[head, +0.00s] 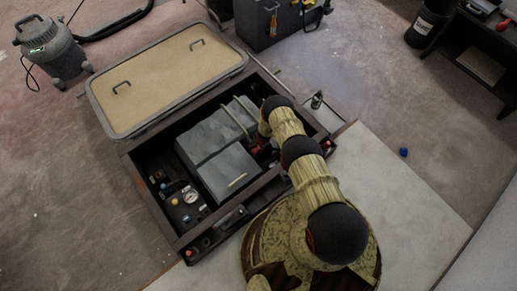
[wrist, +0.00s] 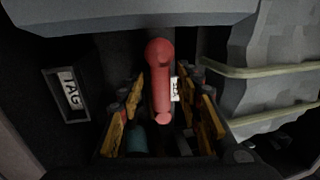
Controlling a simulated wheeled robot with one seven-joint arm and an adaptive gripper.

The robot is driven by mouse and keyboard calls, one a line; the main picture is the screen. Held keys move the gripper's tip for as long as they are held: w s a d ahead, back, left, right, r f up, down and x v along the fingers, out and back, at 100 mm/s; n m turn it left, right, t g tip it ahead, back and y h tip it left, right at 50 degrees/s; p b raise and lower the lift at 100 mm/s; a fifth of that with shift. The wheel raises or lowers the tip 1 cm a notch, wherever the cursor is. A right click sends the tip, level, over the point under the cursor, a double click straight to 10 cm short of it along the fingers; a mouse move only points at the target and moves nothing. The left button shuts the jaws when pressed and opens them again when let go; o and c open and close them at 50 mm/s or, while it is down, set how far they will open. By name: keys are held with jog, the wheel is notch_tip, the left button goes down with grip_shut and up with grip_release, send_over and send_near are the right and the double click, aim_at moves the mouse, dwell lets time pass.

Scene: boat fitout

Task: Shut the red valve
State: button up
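The red valve (wrist: 160,85) shows in the middle of the wrist view as a red lever handle with a rounded hub at its upper end. The lever runs nearly straight down the picture, with a small white label beside it. My gripper (wrist: 166,98) is open, with one yellow-and-dark finger on each side of the lever. Gaps show between the lever and both fingers. In the head view my arm reaches down into the open floor hatch (head: 152,232). A small red part shows beside my arm there, but my fingers are mostly hidden.
A grey block-shaped unit (head: 222,150) with pale straps fills the hatch's middle, close right of the valve in the wrist view. A plate marked TAG (wrist: 70,93) is at left. The hatch lid (head: 165,80) lies open behind. Gauges and knobs (head: 188,197) sit at front left.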

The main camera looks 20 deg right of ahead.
jog(key=shift+c, duration=1.3)
grip_shut()
